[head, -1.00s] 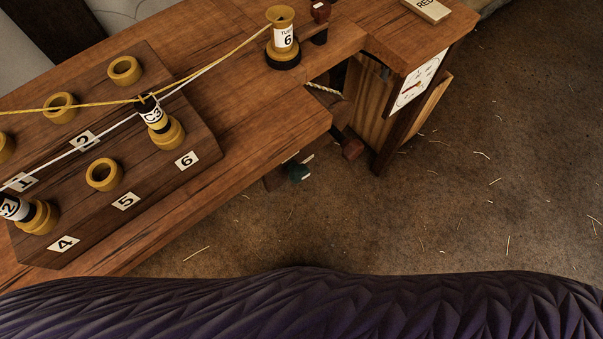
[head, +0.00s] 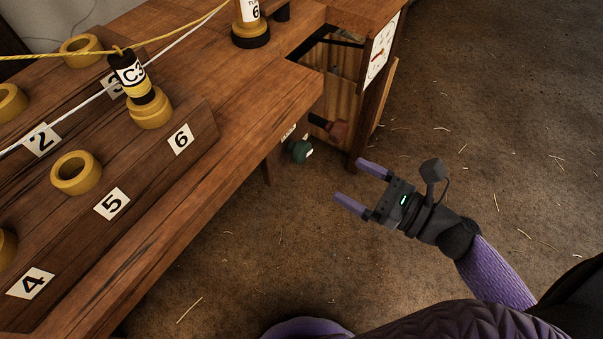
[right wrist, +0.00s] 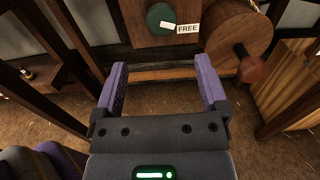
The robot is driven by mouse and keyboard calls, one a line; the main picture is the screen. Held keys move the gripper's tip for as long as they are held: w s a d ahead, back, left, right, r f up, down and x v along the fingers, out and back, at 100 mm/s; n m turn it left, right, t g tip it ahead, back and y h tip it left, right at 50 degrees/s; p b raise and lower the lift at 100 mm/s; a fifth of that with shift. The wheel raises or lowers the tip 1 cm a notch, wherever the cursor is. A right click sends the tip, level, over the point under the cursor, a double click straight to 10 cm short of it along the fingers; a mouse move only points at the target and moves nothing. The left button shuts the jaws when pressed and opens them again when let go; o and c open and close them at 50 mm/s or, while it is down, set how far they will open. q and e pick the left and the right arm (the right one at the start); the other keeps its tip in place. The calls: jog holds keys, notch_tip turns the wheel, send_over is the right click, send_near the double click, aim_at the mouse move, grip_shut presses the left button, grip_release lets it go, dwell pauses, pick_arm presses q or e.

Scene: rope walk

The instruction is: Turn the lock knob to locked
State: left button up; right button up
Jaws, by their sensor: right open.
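The lock knob is a dark green round knob (right wrist: 159,17) with a white pointer, on a wooden panel in the right wrist view. The pointer is at a white label reading FREE (right wrist: 187,28). In the head view the green knob (head: 299,151) shows below the bench's front edge. My right gripper (head: 357,185) is open and empty over the floor, to the right of the knob and apart from it. In the right wrist view its purple fingers (right wrist: 161,68) point toward the panel, below the knob. My left gripper is not in view.
A round wooden crank disc (right wrist: 236,45) with a reddish handle (right wrist: 253,70) stands right of the knob. The wooden bench (head: 240,105) carries a board with yellow rings, a C3 bobbin (head: 132,78) and yellow and white cords. A dial (head: 382,45) is on the cabinet. Straw-strewn floor is open at right.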

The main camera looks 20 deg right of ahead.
aim_at(306, 153)
jog(key=x, duration=0.5)
jog(key=b+x, duration=0.1)
jog(key=x, duration=0.4)
jog(key=shift+d+r, duration=0.2)
jog(key=shift+r, duration=0.05)
jog(key=shift+c, duration=0.2)
jog(key=c, duration=1.2)
